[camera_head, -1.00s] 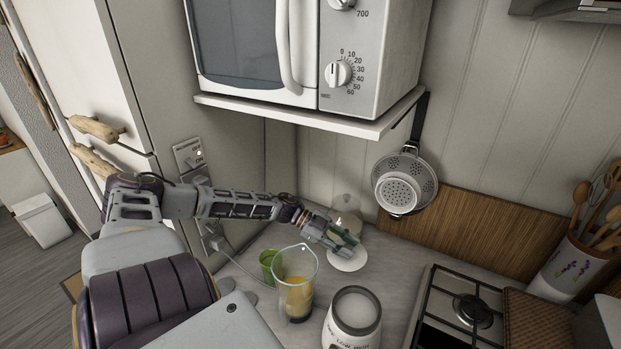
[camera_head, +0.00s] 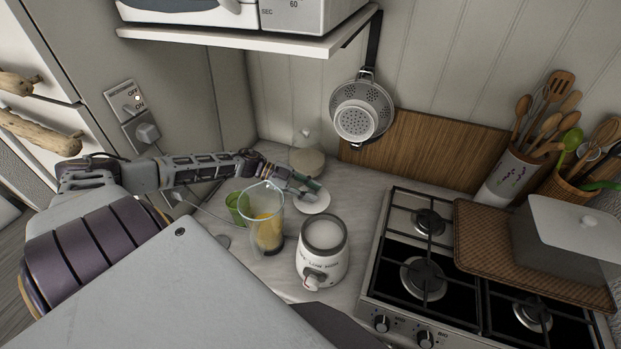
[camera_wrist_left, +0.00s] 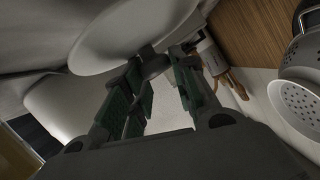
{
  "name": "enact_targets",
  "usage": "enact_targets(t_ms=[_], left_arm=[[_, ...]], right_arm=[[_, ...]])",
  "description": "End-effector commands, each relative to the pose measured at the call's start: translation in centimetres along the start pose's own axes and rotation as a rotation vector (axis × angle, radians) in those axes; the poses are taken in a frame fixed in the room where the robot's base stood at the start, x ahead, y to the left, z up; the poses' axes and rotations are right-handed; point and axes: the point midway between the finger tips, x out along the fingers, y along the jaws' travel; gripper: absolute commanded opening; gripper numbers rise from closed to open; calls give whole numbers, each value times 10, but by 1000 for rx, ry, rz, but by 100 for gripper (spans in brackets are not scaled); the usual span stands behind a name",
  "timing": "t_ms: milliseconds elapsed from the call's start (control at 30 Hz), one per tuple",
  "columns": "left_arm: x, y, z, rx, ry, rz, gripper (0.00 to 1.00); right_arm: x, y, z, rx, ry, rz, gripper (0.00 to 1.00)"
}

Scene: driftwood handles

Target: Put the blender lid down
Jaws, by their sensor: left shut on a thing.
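The blender lid (camera_head: 314,203), a white disc, is at the fingertips of my left gripper (camera_head: 306,188) over the back of the counter. In the left wrist view the lid (camera_wrist_left: 125,38) shows large at the top, beyond the green-padded fingers of the gripper (camera_wrist_left: 160,68), which are shut on it. I cannot tell whether the lid touches the counter. The clear blender jug (camera_head: 268,222), with yellow contents, stands just left of the lid. The white blender base (camera_head: 322,262) stands in front of the lid. My right gripper is not in view.
A green cup (camera_head: 236,208) stands behind the jug. A glass vessel (camera_head: 307,158) stands at the back wall. The gas stove (camera_head: 420,275) is on the right. A colander (camera_head: 362,112) hangs above. Bare counter (camera_head: 352,205) lies right of the lid.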

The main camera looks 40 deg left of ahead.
Motion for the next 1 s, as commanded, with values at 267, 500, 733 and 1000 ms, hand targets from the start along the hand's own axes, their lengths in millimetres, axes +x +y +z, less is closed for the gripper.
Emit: enact_targets(t_ms=[267, 500, 733, 1000], left_arm=[[1, 1, 3, 0, 0, 0, 0], [1, 1, 3, 0, 0, 0, 0], [5, 4, 11, 0, 1, 0, 0], [10, 9, 25, 0, 0, 0, 0]], right_arm=[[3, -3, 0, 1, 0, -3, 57], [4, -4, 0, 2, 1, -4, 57], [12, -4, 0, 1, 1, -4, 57], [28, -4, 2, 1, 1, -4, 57]])
